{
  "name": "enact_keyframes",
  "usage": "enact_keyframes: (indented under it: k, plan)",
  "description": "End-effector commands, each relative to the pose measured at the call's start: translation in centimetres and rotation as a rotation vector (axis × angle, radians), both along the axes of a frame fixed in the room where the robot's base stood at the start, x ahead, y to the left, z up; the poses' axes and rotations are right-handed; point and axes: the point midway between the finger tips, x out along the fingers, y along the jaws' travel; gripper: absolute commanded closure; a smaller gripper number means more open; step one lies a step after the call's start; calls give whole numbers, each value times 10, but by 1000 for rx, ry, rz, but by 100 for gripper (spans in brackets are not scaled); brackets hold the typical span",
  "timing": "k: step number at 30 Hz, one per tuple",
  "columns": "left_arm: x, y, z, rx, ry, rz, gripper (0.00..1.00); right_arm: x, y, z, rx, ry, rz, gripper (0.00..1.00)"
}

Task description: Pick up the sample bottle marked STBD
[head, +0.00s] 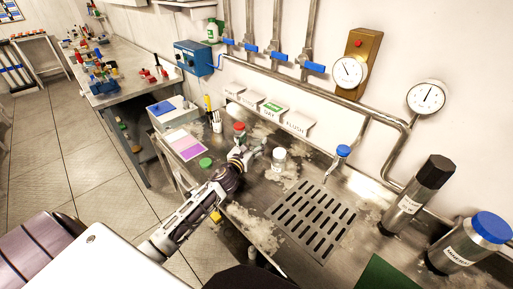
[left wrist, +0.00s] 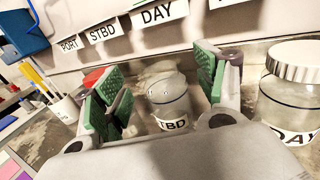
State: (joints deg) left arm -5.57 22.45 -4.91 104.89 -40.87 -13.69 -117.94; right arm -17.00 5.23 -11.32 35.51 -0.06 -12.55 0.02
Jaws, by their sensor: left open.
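In the left wrist view the sample bottle (left wrist: 170,105), with a grey cap and a label reading "TBD", its first letter hidden, stands between the two green-padded fingers of my left gripper (left wrist: 160,78). The fingers are open, with a gap visible on each side of the bottle. In the head view my left gripper (head: 247,153) is low over the steel bench and mostly hides this bottle. A second bottle (left wrist: 290,100), silver-lidded and marked DAY, stands just right of the gripper; it also shows in the head view (head: 279,160). My right gripper is not in view.
A red-capped bottle (head: 239,129) stands behind the gripper and a green-capped one (head: 206,163) to its left. A pen cup (head: 216,123) is at the back left. Pipes and gauges line the wall.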

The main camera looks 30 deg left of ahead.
Motion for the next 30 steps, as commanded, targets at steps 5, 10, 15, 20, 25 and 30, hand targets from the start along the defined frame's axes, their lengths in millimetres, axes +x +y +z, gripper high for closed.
enact_keyframes:
  k: [5, 10, 15, 20, 25, 30]
  plan:
    - [15, 1, 1, 0, 0, 1, 29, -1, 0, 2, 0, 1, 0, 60]
    - [27, 1, 1, -1, -1, 1, 29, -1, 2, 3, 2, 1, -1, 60]
    - [33, 1, 0, -1, 1, 0, 29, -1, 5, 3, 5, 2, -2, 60]
    - [33, 1, 0, 0, 0, 0, 29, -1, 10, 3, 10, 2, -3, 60]
    - [33, 1, 0, 0, 1, 0, 29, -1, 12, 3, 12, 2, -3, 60]
    - [33, 1, 0, 0, 1, 0, 30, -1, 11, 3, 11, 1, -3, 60]
